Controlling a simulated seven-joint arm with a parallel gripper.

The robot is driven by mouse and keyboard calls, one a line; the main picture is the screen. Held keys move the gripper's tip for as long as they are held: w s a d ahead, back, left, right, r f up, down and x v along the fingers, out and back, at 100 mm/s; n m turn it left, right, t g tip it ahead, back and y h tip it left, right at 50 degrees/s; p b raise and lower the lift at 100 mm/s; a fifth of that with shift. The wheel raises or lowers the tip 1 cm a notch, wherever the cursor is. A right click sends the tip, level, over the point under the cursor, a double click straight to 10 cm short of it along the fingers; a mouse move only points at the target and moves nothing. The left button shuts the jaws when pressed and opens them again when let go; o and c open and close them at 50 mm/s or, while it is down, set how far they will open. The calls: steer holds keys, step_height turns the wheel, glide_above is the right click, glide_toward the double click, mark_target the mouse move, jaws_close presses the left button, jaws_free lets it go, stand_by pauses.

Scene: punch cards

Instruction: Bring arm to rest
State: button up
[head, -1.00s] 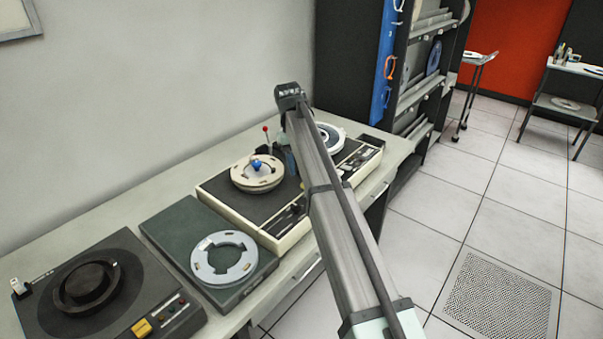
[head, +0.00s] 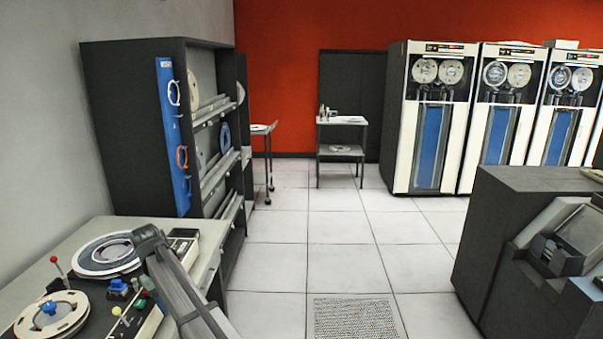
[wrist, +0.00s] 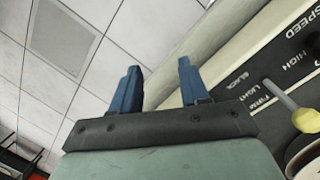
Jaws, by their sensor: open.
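My gripper (wrist: 158,85) shows in the wrist view with its two blue fingers spread apart and nothing between them. It is over the edge of a machine's dark control panel (wrist: 262,72), marked with words such as SPEED, HIGH and LIGHT. In the head view my arm (head: 178,285) reaches up from the lower edge over the tape machine on the counter. My gripper's fingers cannot be made out there.
A yellow-tipped lever (wrist: 303,118) stands close to the right of the fingers. The machine carries reels (head: 103,255) and coloured knobs. A dark shelf unit (head: 135,130) stands behind the counter (head: 205,250). Tiled floor (head: 275,262) lies open to the right, before white tape cabinets (head: 430,130).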

steer(key=w+d+f+m, duration=0.1)
steer(key=d+f, duration=0.4)
steer(key=d, duration=0.5)
steer(key=w+d+f+m+y, duration=0.1)
steer(key=d+f+m, duration=0.1)
steer(key=d+f, duration=0.6)
steer(key=d+f+m, duration=0.1)
steer(key=d+f, duration=0.2)
steer(key=d, duration=0.9)
steer(key=s+d+f+m, duration=0.2)
steer(key=s+d+f, duration=0.2)
steer(key=d, duration=0.4)
steer(key=s+d+f+m+y, duration=0.1)
steer(key=s+d+f+m, duration=0.2)
steer(key=d, duration=0.6)
steer(key=s+d+f+m, duration=0.1)
steer(key=s+d+f, duration=0.35)
steer(key=d, duration=0.35)
steer(key=s+f+g, duration=0.3)
steer(key=s+f, duration=0.7)
steer(key=s, duration=0.5)
steer(key=s+f+g, duration=0.3)
steer(key=s+f, duration=0.7)
steer(key=s, duration=0.5)
steer(key=shift+s+d, duration=0.15)
steer(key=shift+r, duration=0.1)
